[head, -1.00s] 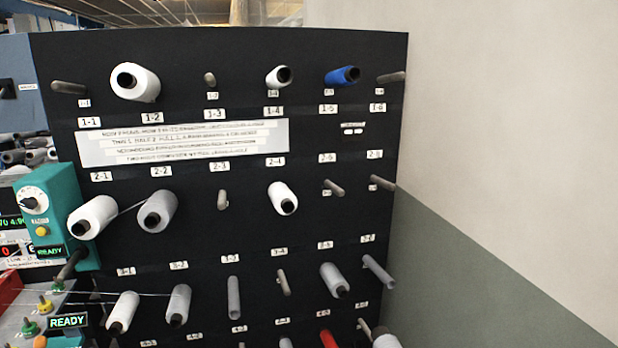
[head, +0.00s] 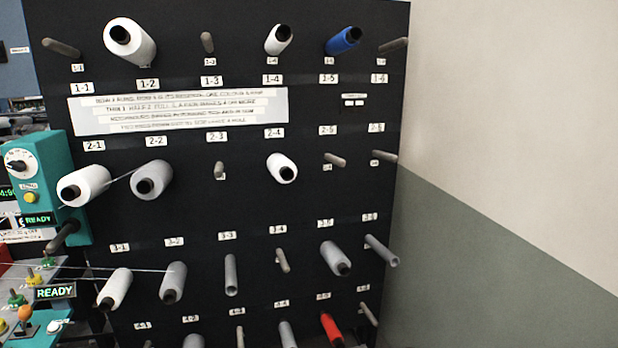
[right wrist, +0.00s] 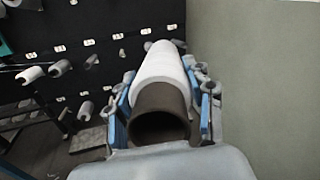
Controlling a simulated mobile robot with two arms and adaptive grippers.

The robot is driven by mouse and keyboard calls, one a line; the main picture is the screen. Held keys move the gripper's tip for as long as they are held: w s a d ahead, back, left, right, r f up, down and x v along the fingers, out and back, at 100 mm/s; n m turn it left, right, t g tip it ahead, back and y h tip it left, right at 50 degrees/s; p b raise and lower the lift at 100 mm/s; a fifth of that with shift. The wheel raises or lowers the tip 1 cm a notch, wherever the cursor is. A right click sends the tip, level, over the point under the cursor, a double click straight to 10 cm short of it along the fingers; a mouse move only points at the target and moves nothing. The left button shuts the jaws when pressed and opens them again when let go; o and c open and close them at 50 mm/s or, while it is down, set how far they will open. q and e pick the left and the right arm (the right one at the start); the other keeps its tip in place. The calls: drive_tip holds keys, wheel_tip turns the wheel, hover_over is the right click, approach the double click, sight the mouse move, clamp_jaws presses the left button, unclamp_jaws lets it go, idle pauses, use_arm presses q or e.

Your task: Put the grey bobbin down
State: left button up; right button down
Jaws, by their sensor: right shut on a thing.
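My right gripper (right wrist: 160,85) is shut on a bobbin (right wrist: 162,68) in the right wrist view. The bobbin looks pale, nearly white to light grey, with a dark hollow core whose open end faces the camera. The blue-edged fingers are on both sides of it. Neither gripper shows in the head view. There, grey bobbins sit on pegs of the black panel: one under label 2-2 (head: 151,180), one under 3-2 (head: 173,283) and one at the right of the third row (head: 335,258).
The black peg panel (head: 330,110) also carries white bobbins, a blue bobbin (head: 343,41) and a red one (head: 331,329). Several pegs are bare, such as the one at top right (head: 393,46). A teal control box (head: 55,165) stands at left. A plain wall (head: 500,90) is at right.

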drive_tip(key=shift+f+b, duration=0.3)
drive_tip(key=shift+f, duration=0.35)
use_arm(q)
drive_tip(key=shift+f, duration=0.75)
